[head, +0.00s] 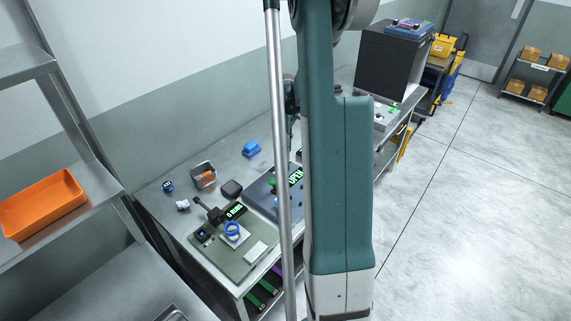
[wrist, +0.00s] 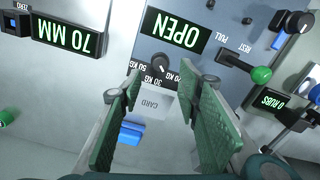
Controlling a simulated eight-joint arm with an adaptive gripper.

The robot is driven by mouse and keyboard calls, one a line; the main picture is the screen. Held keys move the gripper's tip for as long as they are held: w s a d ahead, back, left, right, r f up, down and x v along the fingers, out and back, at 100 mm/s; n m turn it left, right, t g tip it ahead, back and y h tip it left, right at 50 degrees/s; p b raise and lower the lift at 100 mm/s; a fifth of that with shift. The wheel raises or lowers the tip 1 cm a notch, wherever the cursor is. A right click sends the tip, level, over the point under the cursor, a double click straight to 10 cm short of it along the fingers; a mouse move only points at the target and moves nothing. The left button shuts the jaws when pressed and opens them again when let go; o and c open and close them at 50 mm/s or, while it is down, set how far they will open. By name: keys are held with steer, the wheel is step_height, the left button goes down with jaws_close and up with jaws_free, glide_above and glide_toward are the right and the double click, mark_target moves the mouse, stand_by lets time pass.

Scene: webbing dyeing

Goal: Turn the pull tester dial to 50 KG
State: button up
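The pull tester's grey-blue panel (wrist: 228,50) shows upside down in the wrist view, with its green-lit OPEN display (wrist: 173,31). Below the display is a small black dial (wrist: 160,59), with labels around it including 50 KG and 30 KG; a third label is partly covered by my right finger. I cannot tell which label its mark points at. My gripper (wrist: 168,82) is open and empty, its green pads either side of the dial area, apart from the dial. In the head view, the tester (head: 262,193) shows partly behind my arm, its dial hidden.
A green-knobbed REST/PULL lever (wrist: 261,75) is right of the dial, and a rub counter reading 0 RUBS (wrist: 286,107) stands further right. A 70 MM display (wrist: 69,33) is at left.

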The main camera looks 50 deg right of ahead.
mark_target(285, 165)
steer(key=shift+f, duration=3.8)
steer(key=c, duration=0.9)
